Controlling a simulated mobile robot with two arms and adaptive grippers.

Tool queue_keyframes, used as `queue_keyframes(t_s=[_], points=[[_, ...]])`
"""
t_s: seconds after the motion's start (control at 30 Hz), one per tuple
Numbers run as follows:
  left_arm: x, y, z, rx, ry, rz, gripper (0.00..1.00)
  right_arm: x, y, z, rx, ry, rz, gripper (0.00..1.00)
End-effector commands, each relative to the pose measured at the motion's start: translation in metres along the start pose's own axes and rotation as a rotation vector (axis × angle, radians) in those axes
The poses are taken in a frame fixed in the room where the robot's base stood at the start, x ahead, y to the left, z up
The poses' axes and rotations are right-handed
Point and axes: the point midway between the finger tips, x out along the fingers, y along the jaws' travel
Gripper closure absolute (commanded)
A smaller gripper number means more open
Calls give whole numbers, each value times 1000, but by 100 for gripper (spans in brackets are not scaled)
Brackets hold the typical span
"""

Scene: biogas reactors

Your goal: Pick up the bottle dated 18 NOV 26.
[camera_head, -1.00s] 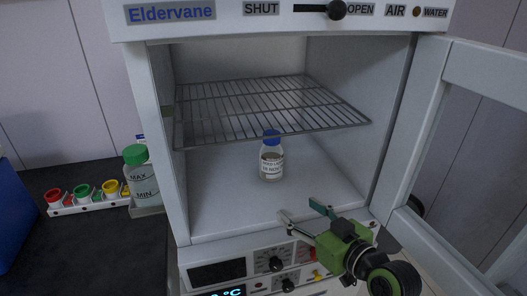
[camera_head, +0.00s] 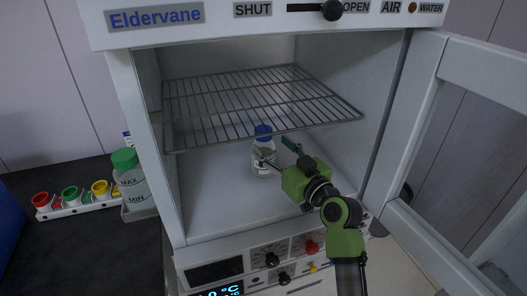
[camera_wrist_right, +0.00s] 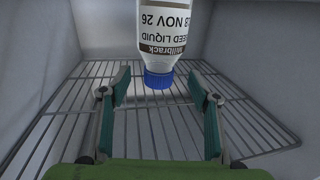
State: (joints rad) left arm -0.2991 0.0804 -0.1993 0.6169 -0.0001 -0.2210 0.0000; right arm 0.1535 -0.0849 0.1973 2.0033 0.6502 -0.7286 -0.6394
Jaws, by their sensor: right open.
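A small clear bottle with a blue cap and white label (camera_head: 262,169) stands upright on the floor of the open Eldervane cabinet, below the wire shelf. In the right wrist view the bottle (camera_wrist_right: 162,48) appears upside down. Its label reads "SEED LIQUID" and "NOV 26"; the day is partly cut off there. My right gripper (camera_head: 277,151) is inside the cabinet, just right of and in front of the bottle. One finger partly covers the label in the head view. In the wrist view the fingers are apart, with the blue cap between and beyond their tips. My left gripper is not in view.
The wire shelf (camera_head: 255,103) lies close above the bottle and my right gripper. The cabinet door (camera_head: 455,180) stands open at right. Left of the cabinet are a green-capped MAX/MIN bottle (camera_head: 133,185) and a white rack of coloured cups (camera_head: 75,208).

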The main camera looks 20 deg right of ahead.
Motion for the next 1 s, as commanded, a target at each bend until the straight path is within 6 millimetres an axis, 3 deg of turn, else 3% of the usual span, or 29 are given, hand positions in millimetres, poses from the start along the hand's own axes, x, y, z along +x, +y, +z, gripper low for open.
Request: queue_keyframes(t_s=[0.23, 0.57, 0.7, 0.8, 1.0], points=[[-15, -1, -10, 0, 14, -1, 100, 33, 2, -2, 2, 1, 0, 44], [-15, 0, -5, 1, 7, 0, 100, 39, 2, 0, 1, 0, 1, 44], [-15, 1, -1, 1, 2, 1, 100, 39, 2, 0, 1, 0, 1, 80], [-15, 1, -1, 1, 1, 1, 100, 38, 2, 0, 1, 0, 1, 100], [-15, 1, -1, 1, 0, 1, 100, 39, 2, -1, 0, 2, 1, 100]])
